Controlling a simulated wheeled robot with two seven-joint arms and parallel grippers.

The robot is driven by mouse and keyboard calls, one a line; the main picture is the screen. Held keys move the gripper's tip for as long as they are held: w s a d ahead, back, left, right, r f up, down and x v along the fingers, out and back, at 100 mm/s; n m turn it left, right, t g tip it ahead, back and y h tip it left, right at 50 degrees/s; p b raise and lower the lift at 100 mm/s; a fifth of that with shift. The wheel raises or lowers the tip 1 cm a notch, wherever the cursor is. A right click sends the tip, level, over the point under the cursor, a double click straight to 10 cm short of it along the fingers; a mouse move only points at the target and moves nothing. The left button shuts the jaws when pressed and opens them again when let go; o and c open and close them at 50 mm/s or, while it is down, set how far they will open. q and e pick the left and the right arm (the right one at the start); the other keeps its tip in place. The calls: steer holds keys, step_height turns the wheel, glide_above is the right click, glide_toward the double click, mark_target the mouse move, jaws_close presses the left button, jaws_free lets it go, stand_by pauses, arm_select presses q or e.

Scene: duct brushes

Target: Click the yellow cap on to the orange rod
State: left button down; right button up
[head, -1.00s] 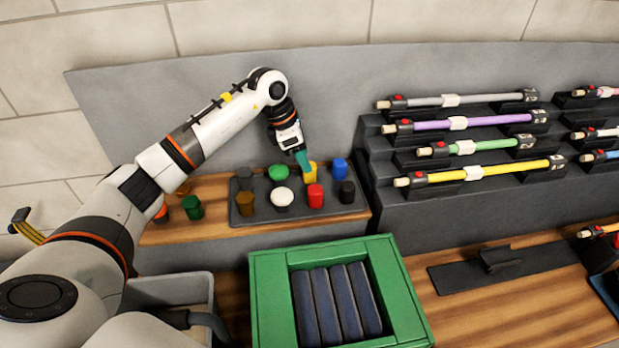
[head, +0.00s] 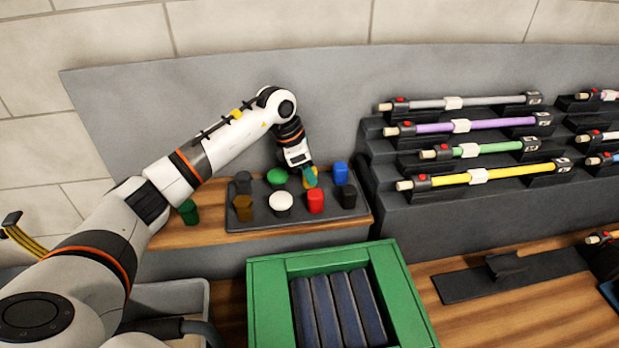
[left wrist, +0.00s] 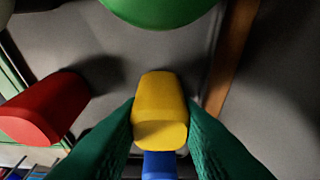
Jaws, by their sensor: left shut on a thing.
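The yellow cap (left wrist: 160,100) is between the two green fingertips of my left gripper (left wrist: 160,118) in the left wrist view, with a finger against each side. In the head view the yellow cap (head: 306,184) is mostly hidden behind the teal fingers of the left gripper (head: 311,178), at the back row of the dark cap tray (head: 262,222). I cannot tell whether the cap still touches the tray. A rod with an orange stretch (head: 612,234) is cut off by the right edge; most of it is out of view. My right gripper is not in view.
Red (head: 315,201), white (head: 281,202), blue (head: 341,172) and green (head: 277,177) caps stand close around the gripper. A green-framed crate (head: 265,300) is in front. Stepped racks (head: 430,215) of rods stand right. A flat dark stand (head: 510,274) lies on the bench.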

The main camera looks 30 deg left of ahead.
arm_select(q)
steer(key=shift+r+p, duration=0.75)
steer(key=shift+r, duration=0.5)
steer(key=shift+r+p, duration=0.85)
steer(key=shift+r, duration=0.9)
